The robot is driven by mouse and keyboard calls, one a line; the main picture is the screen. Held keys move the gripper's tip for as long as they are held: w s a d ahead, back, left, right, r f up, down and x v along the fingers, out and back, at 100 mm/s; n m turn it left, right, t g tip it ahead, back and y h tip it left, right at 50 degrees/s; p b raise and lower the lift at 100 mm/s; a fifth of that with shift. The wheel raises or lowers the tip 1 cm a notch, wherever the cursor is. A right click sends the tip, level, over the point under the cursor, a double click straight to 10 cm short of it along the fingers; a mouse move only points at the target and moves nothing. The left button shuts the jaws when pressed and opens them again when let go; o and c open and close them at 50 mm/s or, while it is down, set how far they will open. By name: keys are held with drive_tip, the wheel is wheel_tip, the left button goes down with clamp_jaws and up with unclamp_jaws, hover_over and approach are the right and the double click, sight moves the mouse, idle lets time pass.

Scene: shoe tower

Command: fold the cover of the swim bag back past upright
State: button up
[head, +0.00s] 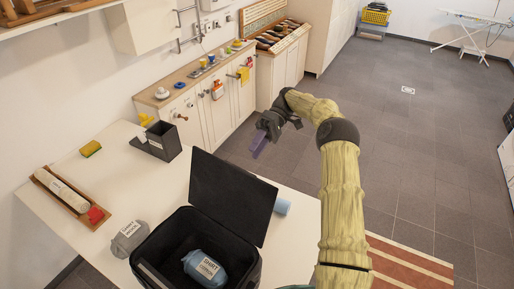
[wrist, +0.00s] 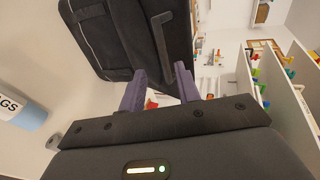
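The black swim bag (head: 148,262) stands on the white table with its cover (head: 232,197) raised from the right rim, standing near upright. Whether it leans past upright is hard to tell. A rolled shirt bundle (head: 205,268) lies inside the bag. My gripper (head: 262,143) is up and beyond the cover, apart from it in the head view. In the wrist view, my gripper (wrist: 162,88) shows two purple fingers spread apart with nothing clearly between them. Black fabric of the bag (wrist: 100,35), with a strap-like strip, shows beyond the fingertips; which part it is cannot be told.
A grey roll (head: 129,238) lies left of the bag. A blue roll (head: 282,206) sits right of the cover. A black holder (head: 160,143), a yellow sponge (head: 90,148) and a wooden tray (head: 68,198) are also on the table.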

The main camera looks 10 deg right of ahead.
drive_tip(key=shift+c, duration=0.4)
drive_tip(key=c, duration=0.4)
drive_tip(key=shift+s+d+f+m+y, duration=0.1)
drive_tip(key=shift+d+f+m+y, duration=0.2)
drive_tip(key=shift+f+y, duration=0.1)
clamp_jaws()
drive_tip(key=s+d+f+m+t+y+p, duration=0.1)
drive_tip(key=d+f+m+t+y, duration=0.5)
drive_tip(key=d+m+t+y, duration=0.2)
drive_tip(key=m+t+y, duration=0.2)
drive_tip(key=m, duration=0.1)
drive_tip(key=shift+s+d+f+m, duration=0.2)
drive_tip(key=shift+d+f+m, duration=0.1)
